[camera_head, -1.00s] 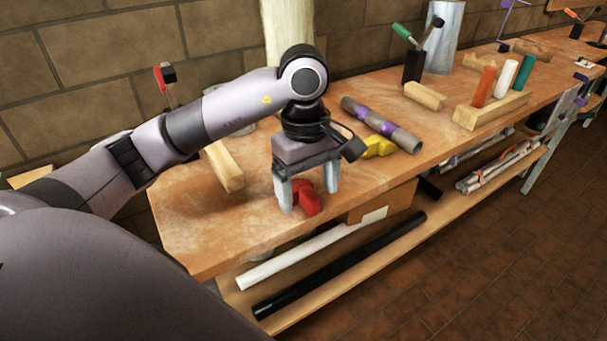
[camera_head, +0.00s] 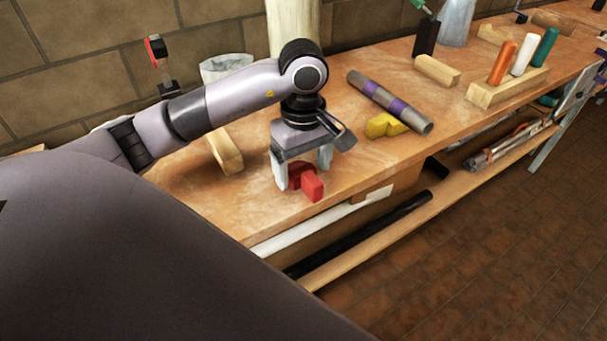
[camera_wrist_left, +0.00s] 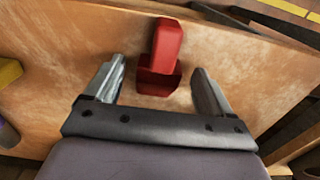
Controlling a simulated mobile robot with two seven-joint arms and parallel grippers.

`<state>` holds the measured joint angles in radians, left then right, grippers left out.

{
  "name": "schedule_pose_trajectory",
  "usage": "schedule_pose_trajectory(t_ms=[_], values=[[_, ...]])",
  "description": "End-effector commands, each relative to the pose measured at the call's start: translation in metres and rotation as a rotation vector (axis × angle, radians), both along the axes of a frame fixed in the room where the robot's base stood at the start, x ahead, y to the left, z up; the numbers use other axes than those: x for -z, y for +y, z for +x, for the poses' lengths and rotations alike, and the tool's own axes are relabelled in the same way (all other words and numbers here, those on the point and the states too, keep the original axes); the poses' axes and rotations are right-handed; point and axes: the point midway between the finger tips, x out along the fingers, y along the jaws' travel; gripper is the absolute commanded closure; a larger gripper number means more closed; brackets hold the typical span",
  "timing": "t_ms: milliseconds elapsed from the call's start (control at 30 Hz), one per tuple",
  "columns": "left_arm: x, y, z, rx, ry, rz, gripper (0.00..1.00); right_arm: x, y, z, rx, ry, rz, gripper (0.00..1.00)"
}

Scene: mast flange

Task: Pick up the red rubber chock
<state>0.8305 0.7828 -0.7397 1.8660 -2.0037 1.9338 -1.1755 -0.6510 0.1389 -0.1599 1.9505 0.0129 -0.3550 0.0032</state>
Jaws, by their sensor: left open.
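The red rubber chock (camera_head: 311,185) lies on the wooden workbench near its front edge. It also shows in the left wrist view (camera_wrist_left: 165,45), with its wider end towards my gripper and its narrow block pointing away. My left gripper (camera_head: 303,176) is open, pointing down over the chock. In the left wrist view its two fingers (camera_wrist_left: 160,85) stand apart on either side of the chock's near end, with a gap on both sides. I cannot tell how high the fingertips are above the bench. My right gripper is not in view.
A yellow piece (camera_head: 385,125) and a grey and purple pipe (camera_head: 389,102) lie right of the chock. A wooden block (camera_head: 226,152) lies left. A rack with coloured handles (camera_head: 507,88) stands farther right. The lower shelf holds a black tube (camera_head: 365,233).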

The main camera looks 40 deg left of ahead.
Motion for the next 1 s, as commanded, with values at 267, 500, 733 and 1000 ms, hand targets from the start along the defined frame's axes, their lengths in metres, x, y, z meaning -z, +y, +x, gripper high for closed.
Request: schedule_pose_trajectory(t_ms=[267,500,733,1000], values=[[0.0152,-0.0007,0.0,0.001,-0.001,0.0,0.17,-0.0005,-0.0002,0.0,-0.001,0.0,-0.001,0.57],[0.0149,-0.0007,0.0,0.001,-0.001,0.0,0.56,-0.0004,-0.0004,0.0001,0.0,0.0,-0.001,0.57],[0.0145,-0.0008,0.0001,0.001,-0.002,-0.001,0.76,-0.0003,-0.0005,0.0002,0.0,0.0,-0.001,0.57],[0.0073,-0.0009,0.0005,0.001,-0.002,-0.002,0.76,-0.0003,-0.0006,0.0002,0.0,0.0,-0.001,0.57]])
